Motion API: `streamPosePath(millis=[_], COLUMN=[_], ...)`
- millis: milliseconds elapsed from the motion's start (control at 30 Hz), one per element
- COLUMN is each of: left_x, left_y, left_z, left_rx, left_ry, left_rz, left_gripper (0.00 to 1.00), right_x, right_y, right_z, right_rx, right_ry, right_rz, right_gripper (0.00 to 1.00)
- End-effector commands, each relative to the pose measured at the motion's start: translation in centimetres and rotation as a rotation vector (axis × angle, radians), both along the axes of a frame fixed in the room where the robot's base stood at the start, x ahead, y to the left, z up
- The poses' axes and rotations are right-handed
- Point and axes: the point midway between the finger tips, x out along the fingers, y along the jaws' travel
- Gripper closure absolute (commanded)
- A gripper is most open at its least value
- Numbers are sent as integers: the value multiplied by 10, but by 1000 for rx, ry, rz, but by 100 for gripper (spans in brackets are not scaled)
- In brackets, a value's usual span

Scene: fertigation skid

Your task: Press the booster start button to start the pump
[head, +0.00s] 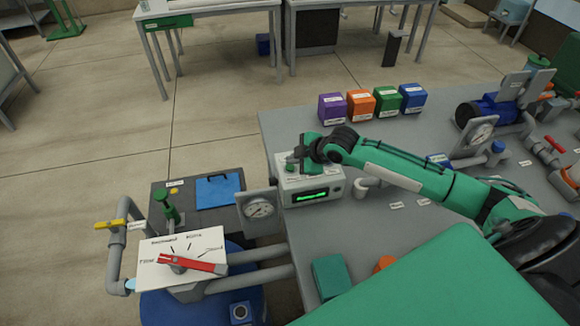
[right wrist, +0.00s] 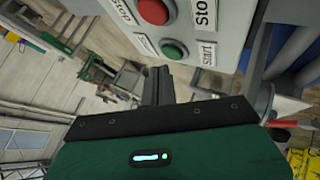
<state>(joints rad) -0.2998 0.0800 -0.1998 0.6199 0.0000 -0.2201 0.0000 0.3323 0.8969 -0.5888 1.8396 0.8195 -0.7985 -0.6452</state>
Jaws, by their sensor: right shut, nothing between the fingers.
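The control box (head: 312,190) is pale grey with a lit green display and stands near the bench's left edge. In the right wrist view its panel carries a green button (right wrist: 173,49) beside a START label and a red button (right wrist: 153,11) beside a STOP label. My right gripper (right wrist: 158,70) is shut and empty, its dark fingertips close to the green button; I cannot tell whether they touch it. In the head view, my right gripper (head: 301,160) is over the top of the box and hides part of it. My left gripper is not in view.
A gauge (head: 260,208) stands left of the box. A plate with a red lever (head: 190,264) and a yellow-handled valve (head: 110,224) are at lower left. Several coloured boxes, one orange (head: 360,101), line the bench's back. Pipes and a pump (head: 485,112) are at right.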

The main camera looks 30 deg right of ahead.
Motion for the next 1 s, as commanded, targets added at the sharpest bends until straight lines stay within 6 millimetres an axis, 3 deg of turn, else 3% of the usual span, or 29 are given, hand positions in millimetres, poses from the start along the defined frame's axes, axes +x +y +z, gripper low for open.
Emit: streamPosePath(millis=[1000], left_x=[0], left_y=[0], left_z=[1], left_rx=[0], left_ry=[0], left_rz=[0], left_gripper=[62], right_x=[0], right_y=[0], right_z=[-9], right_rx=[0], right_ry=[0], right_rz=[0], right_gripper=[100])
